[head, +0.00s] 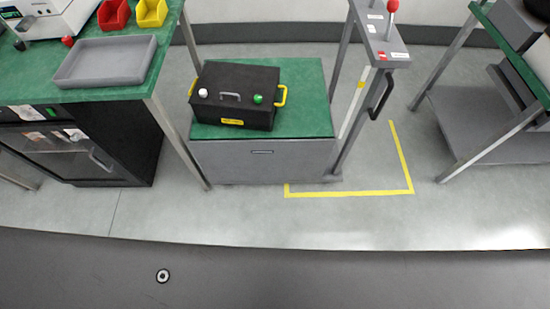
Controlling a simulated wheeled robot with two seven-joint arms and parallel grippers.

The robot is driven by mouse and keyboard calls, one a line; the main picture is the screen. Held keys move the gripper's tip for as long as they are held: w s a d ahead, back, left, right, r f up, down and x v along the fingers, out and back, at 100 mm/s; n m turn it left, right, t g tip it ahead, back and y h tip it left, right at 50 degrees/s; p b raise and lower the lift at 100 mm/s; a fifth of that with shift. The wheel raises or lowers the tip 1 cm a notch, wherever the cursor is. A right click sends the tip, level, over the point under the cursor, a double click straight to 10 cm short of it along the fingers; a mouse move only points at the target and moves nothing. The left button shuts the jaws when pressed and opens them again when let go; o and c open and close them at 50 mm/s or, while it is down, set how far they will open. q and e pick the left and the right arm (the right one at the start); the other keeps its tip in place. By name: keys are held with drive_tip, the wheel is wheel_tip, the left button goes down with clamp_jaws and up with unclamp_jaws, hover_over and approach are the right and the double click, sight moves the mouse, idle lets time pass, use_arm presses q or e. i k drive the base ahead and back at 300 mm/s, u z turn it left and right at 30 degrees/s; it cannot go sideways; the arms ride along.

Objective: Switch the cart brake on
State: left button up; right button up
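The cart (262,160) stands in the middle of the head view, with a green top deck and a grey front. Grey posts rise at its right side to a narrow grey panel (388,50). A lever with a red ball knob (392,6) stands up from this panel, near the top edge of the picture. Small labels, one of them red and white, lie on the panel near the lever. I cannot tell from this view whether the lever is at on or off. A black handle (382,96) hangs below the panel. Neither of my grippers is in view.
A black box (236,95) with yellow side handles sits on the cart. A green bench (30,80) with a grey tray (105,61) stands at left, a shelf unit (480,115) at right. Yellow floor tape (350,193) marks a corner by the cart. Floor in front is clear.

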sight(393, 6)
drive_tip(key=k, duration=0.65)
drive_tip(key=z, duration=0.6)
drive_tip(key=i, duration=1.7)
drive_tip(key=u, duration=0.6)
